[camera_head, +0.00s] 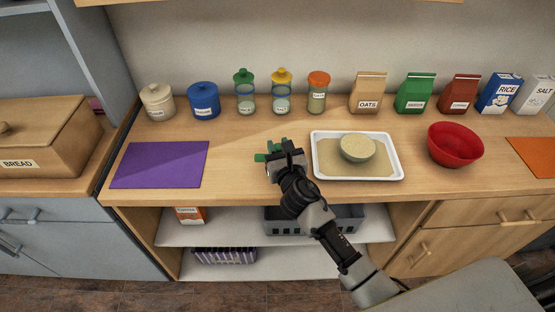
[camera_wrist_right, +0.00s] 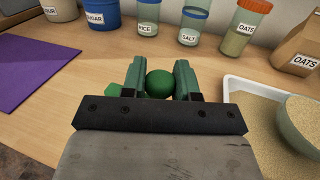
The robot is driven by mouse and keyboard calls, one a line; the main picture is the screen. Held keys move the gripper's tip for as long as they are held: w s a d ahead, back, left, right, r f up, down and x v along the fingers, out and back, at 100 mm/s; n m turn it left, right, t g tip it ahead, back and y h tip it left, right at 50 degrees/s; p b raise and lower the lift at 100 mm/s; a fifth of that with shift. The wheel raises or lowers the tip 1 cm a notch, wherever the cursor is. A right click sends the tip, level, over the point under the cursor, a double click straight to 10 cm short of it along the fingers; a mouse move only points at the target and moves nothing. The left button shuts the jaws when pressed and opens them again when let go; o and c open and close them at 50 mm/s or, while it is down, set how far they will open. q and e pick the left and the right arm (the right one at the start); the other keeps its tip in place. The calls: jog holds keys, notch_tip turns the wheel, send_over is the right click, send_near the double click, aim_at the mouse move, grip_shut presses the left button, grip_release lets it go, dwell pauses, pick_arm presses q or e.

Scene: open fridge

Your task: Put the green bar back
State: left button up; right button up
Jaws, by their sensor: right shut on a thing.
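My right gripper (camera_head: 278,152) is over the wooden counter, between the purple mat and the white tray. Its two fingers are closed around a green thing, the green bar (camera_head: 260,157), part of which sticks out to the left. In the right wrist view a round green part (camera_wrist_right: 159,84) shows between the fingers, and a smaller green piece shows beside the left finger. The rest is hidden by the gripper. I cannot tell whether it touches the counter. My left gripper is not in view.
A purple mat (camera_head: 160,165) lies left and a white tray (camera_head: 394,168) with a bowl (camera_head: 358,147) stands right. A red bowl (camera_head: 455,146) and an orange mat (camera_head: 534,157) are farther right. Jars and packets line the back. Shelves below hold a grey basket (camera_head: 345,216).

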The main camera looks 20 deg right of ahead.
jog(key=shift+w+a+f, duration=0.1)
jog(key=shift+a+f, duration=0.05)
jog(key=shift+f, duration=0.2)
jog(key=shift+f+b, duration=0.8)
jog(key=shift+f, duration=0.7)
jog(key=shift+f, duration=0.1)
jog(key=shift+f+b, duration=0.2)
jog(key=shift+b, duration=0.1)
jog(key=o, duration=0.9)
jog(key=shift+r, duration=0.1)
jog(key=s, duration=1.1)
jog(key=shift+r, duration=0.2)
